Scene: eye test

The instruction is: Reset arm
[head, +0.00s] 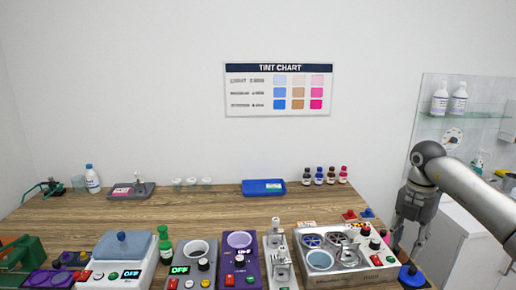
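My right arm comes in from the right edge, and its grey gripper (405,250) hangs down beside the right end of the wooden table (215,212). Its two fingers point down and stand apart, with nothing seen between them. The fingertips are close to the right end of a white device (345,277) with round wells and knobs; I cannot tell whether they touch anything. My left gripper is not in view.
Several devices line the table's front, including a lidded white one (122,250) and a purple one (238,265). A blue tray (263,188), small bottles (319,176) and a white bottle (92,180) stand at the back. A glass shelf (470,114) is right. The table's middle is clear.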

